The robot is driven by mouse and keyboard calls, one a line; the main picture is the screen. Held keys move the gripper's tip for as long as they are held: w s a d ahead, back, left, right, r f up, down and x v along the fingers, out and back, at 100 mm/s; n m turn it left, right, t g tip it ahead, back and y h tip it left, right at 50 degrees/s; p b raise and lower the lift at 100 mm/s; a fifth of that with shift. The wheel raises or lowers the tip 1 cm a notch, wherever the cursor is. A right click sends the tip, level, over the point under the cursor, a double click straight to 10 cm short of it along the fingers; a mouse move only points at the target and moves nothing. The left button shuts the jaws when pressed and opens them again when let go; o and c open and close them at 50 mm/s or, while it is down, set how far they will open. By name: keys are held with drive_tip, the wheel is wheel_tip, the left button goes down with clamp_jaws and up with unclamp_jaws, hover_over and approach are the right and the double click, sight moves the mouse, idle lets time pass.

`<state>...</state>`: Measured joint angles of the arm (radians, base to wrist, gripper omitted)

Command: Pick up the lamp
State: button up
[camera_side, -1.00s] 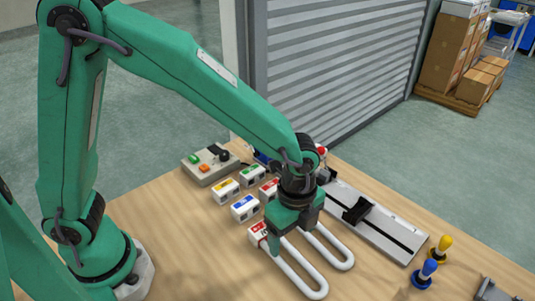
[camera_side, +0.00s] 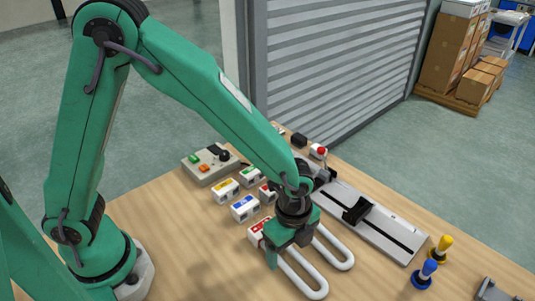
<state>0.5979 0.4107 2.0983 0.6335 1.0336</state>
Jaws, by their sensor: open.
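The lamp (camera_side: 308,282) appears to be the pair of white U-shaped tubes lying on the wooden table. The tubes' rounded ends point to the lower right. Their upper-left ends are hidden under my gripper (camera_side: 291,246). My gripper points down and is open, low over that end of the tubes. One green finger reaches down on the near-left side; the far finger is mostly hidden. I cannot tell whether either finger touches the lamp.
White blocks with coloured labels, including a blue one (camera_side: 245,208) and a red one (camera_side: 257,232), stand left of my gripper. A control box (camera_side: 209,166) is behind. A grey rail (camera_side: 378,226) lies to the right, with blue (camera_side: 426,274) and yellow (camera_side: 440,248) knobs beyond.

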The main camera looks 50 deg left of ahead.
drive_tip(key=shift+f, duration=1.3)
drive_tip(key=shift+c, duration=0.3)
drive_tip(key=c, duration=1.1)
